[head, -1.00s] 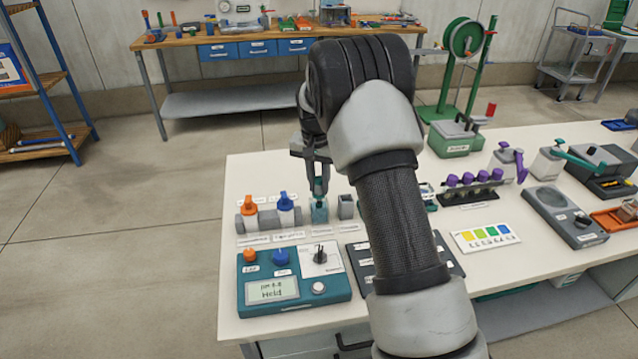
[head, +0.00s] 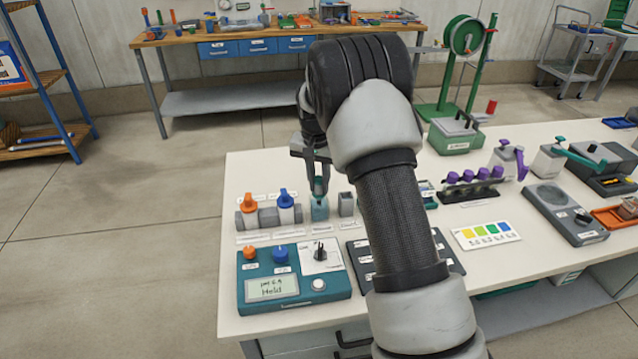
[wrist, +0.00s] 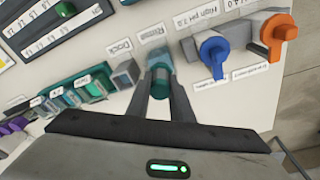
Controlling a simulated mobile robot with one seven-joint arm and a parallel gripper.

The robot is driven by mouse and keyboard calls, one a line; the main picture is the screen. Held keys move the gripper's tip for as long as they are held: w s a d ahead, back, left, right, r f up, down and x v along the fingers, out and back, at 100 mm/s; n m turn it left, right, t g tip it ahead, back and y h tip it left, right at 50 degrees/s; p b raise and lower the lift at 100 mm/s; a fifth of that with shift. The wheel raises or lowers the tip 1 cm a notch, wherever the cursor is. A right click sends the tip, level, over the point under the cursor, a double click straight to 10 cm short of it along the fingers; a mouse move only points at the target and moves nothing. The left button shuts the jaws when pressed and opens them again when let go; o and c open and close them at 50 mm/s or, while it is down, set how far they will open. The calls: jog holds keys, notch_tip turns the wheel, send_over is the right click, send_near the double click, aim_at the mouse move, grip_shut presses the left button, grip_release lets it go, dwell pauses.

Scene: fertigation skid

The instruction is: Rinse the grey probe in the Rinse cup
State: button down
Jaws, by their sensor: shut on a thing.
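The Rinse cup (head: 320,211) is a small teal block in the row of holders at the back left of the white bench. It also shows in the wrist view (wrist: 160,74), beside its Rinse label. My gripper (head: 319,188) points down directly over the cup, with its fingertips at the cup's top. In the wrist view my gripper (wrist: 160,88) has its fingers close together on a narrow thing, in line with the cup. I take this to be the grey probe, mostly hidden by the fingers and cup. How deep it sits cannot be told.
An orange-capped holder (head: 250,211) and a blue-capped holder (head: 287,208) stand left of the cup. A grey dock block (head: 346,204) stands close on its right. A teal meter (head: 292,282) showing Hold lies in front. My arm covers part of the bench.

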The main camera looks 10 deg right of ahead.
jog(key=shift+r, duration=0.5)
jog(key=shift+f, duration=0.1)
jog(key=shift+f, duration=0.8)
jog(key=shift+r, duration=0.1)
jog(key=shift+r+p, duration=0.3)
jog(key=shift+r, duration=0.5)
jog(key=shift+f, duration=0.15)
